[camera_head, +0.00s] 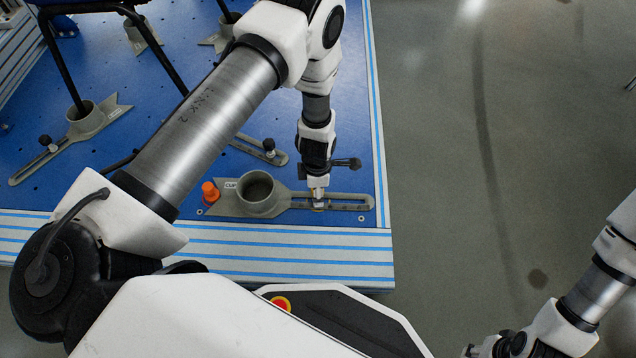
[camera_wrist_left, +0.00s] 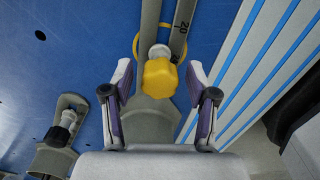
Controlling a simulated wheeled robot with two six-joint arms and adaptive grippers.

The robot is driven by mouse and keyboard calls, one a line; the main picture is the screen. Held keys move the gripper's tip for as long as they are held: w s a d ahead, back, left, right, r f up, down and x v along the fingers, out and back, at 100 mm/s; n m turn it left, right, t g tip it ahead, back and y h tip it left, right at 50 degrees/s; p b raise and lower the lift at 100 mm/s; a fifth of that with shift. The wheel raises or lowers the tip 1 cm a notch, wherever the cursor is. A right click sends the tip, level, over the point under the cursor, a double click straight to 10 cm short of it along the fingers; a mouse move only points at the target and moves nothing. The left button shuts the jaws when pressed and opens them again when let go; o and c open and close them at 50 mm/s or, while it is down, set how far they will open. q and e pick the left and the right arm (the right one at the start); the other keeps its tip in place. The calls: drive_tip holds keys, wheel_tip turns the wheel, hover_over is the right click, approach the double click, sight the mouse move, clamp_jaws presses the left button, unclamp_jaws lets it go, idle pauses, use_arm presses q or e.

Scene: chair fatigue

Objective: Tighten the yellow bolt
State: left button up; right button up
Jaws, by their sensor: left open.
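The yellow bolt (camera_wrist_left: 160,78) shows in the left wrist view as a yellow knob above the slotted grey arm of a fixture. My left gripper (camera_wrist_left: 158,92) is open, with one finger on each side of the knob and a gap on both sides. In the head view my left gripper (camera_head: 317,192) points down at the slotted bar of the front grey cup fixture (camera_head: 228,204), and it hides the yellow bolt there. My right gripper (camera_head: 488,348) is at the bottom right, away from the platform, cut off by the frame's edge; its jaws cannot be made out.
The blue platform (camera_head: 150,90) has a striped border (camera_head: 300,245). An orange knob (camera_head: 210,190) stands at the left end of the front fixture. Other fixtures (camera_head: 85,122) hold black chair legs (camera_head: 62,60). The grey floor (camera_head: 500,150) on the right is clear.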

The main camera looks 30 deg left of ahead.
use_arm(q)
clamp_jaws()
drive_tip(key=shift+r+m+p, duration=0.2)
drive_tip(key=shift+m+p, duration=0.45)
drive_tip(key=shift+m, duration=0.95)
drive_tip(key=shift+f+m, duration=0.2)
drive_tip(key=shift+m, duration=0.3)
drive_tip(key=shift+p, duration=0.35)
drive_tip(key=shift+r+m, duration=0.15)
drive_tip(key=shift+m, duration=0.15)
drive_tip(key=shift+m+p, duration=0.95)
drive_tip(key=shift+m, duration=0.75)
